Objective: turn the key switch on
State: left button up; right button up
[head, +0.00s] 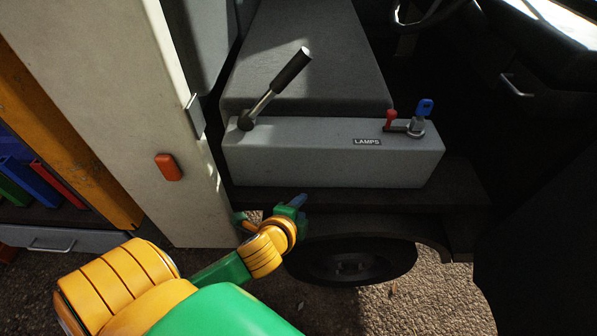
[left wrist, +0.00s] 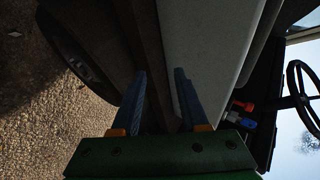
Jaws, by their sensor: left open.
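The key switch has a blue key (head: 425,107) standing upright in a round metal base (head: 416,127). It sits at the right end of the grey box front labelled LAMPS (head: 367,142). A small red lever (head: 391,117) stands just left of it. In the left wrist view the blue key (left wrist: 240,120) and red lever (left wrist: 243,105) show at the right, beyond the fingers. My left gripper (head: 270,213) is below and left of the switch, in front of the step, apart from everything. Its two blue fingers (left wrist: 162,100) are spread and empty. My right gripper is not in view.
A black-handled lever (head: 277,88) rises from the left end of the grey box (head: 300,155). The open door edge (head: 180,120) stands at the left. A wheel (head: 350,262) is below the step, and a steering wheel (head: 425,14) is at the top. Space before the box is free.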

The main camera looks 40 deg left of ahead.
pick_arm(q)
jog(key=shift+s+f, duration=0.15)
jog(key=shift+f, duration=0.05)
dwell(0.3)
